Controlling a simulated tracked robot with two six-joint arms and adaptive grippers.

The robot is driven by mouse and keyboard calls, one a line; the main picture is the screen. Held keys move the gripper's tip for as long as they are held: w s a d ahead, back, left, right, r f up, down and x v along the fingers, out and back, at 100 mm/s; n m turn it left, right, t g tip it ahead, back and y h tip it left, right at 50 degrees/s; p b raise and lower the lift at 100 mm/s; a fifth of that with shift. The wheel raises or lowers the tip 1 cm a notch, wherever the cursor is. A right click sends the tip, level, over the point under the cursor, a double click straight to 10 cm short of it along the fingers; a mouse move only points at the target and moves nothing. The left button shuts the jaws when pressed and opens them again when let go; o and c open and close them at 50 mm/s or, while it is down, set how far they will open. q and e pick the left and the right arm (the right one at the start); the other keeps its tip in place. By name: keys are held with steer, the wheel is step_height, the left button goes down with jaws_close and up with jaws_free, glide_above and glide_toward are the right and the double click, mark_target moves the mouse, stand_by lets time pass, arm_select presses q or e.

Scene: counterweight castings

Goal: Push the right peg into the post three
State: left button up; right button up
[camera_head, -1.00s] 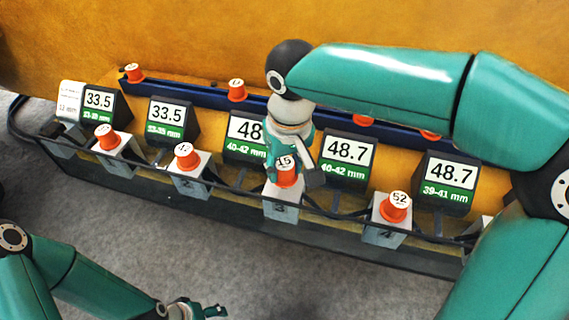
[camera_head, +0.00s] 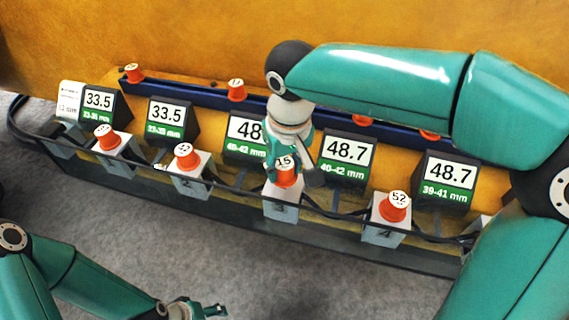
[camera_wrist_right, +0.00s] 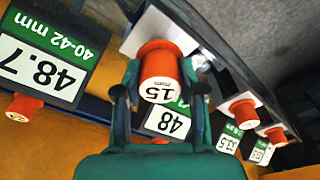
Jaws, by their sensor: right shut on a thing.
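An orange peg with a white top marked 15 (camera_head: 284,171) stands upright on the third grey post (camera_head: 281,203), whose front bears a 3. My right gripper (camera_head: 287,163) reaches down from above, its fingers closed around the peg. In the right wrist view, the peg marked 15 (camera_wrist_right: 161,80) sits between the two fingers of that gripper (camera_wrist_right: 162,92).
Orange pegs stand on the neighbouring posts, including one marked 52 (camera_head: 396,201) and one on post two (camera_head: 186,156). Displays such as the 48.7 one (camera_head: 347,158) stand behind. A dark blue rail (camera_head: 195,93) holds more pegs. Black cables run along the posts.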

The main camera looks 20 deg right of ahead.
mark_target(284, 176)
steer(key=shift+f+b, duration=1.15)
steer(key=shift+f, duration=0.35)
steer(key=o, duration=1.2)
steer(key=r, duration=0.4)
steer(key=s+r, duration=0.1)
steer(key=r, duration=0.6)
steer(key=shift+s+r, duration=0.2)
steer(key=shift+r, duration=0.2)
